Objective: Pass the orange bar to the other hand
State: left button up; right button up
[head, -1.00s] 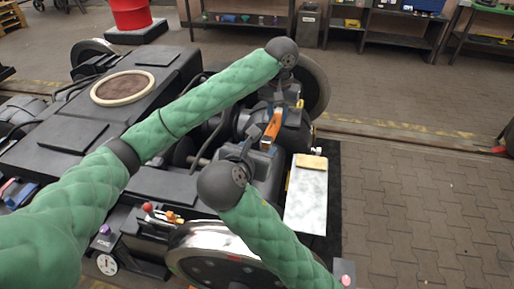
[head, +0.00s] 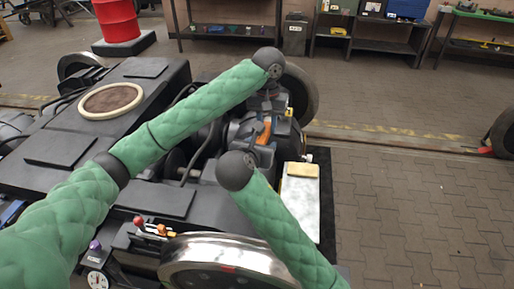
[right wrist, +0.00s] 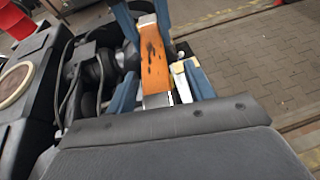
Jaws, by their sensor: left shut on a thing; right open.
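The orange bar (head: 265,130) is held in the air above the right end of the dark bogie. My left gripper (head: 268,113) comes down from the upper arm and is shut on the bar's far end. In the right wrist view the bar (right wrist: 153,58) points toward my right palm, with dark marks on its face and a pale grey near end. My right gripper (right wrist: 162,76) is open, its blue fingers on either side of the bar's near part, with a visible gap at the right finger. In the head view the right gripper (head: 260,152) is small and partly hidden.
The bogie (head: 60,150) with its wheels fills the left and middle. A pale plate with a yellow block (head: 301,170) lies right of the grippers. A red drum (head: 117,20) and shelves (head: 370,40) stand behind. The paved floor at right is mostly clear.

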jog(key=shift+w+f, duration=0.1)
jog(key=shift+w, duration=0.1)
jog(key=shift+d, duration=0.1)
jog(key=c, duration=1.1)
pick_arm(q)
jog(key=o, duration=1.1)
pick_arm(e)
jog(key=shift+c, duration=0.2)
pick_arm(q)
jog(key=shift+o, duration=0.2)
jog(key=shift+r, duration=0.15)
